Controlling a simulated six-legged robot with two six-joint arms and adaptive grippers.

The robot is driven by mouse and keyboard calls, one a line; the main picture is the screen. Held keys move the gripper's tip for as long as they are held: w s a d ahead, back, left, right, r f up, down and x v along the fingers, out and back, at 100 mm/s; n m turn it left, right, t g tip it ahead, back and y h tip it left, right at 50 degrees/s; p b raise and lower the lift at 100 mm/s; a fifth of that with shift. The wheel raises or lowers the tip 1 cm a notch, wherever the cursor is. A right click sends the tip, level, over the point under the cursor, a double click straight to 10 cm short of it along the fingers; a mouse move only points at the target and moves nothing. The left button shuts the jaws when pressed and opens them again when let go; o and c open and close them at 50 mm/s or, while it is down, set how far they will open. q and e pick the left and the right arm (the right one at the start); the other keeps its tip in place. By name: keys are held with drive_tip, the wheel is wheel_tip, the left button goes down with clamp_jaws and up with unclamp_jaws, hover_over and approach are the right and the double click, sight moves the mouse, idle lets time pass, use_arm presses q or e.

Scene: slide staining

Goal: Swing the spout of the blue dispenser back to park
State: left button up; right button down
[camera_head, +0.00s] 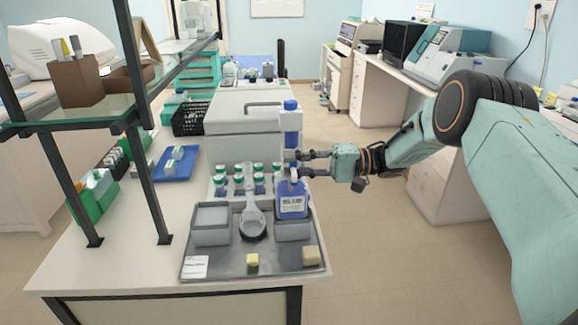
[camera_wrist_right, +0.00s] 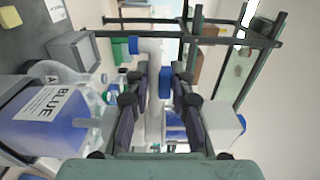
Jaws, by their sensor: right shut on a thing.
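In the right wrist view the bottle labelled BLUE (camera_wrist_right: 40,113) is at the left. My right gripper (camera_head: 300,164) reaches in from the right at the column. In the wrist view a white spout tube (camera_wrist_right: 151,47), with a blue tip, runs between its fingers, which appear closed around it. The fingers hide part of the tube. My left gripper is not in view.
The tray (camera_head: 225,265) also holds a flask (camera_head: 252,218), grey boxes, and small yellow and tan blocks. Several small bottles (camera_head: 240,183) with green caps stand behind. A glass shelf on dark posts (camera_head: 155,185) is to the left. A large grey box (camera_head: 240,125) stands behind.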

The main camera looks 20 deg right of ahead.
drive_tip(key=shift+d+g, duration=0.25)
drive_tip(key=shift+g, duration=0.05)
drive_tip(key=shift+a+n, duration=0.1)
drive_tip(key=shift+n, duration=0.2)
drive_tip(key=c, duration=1.2)
unclamp_jaws()
drive_tip(key=shift+o, duration=0.2)
drive_tip(key=v, duration=1.2)
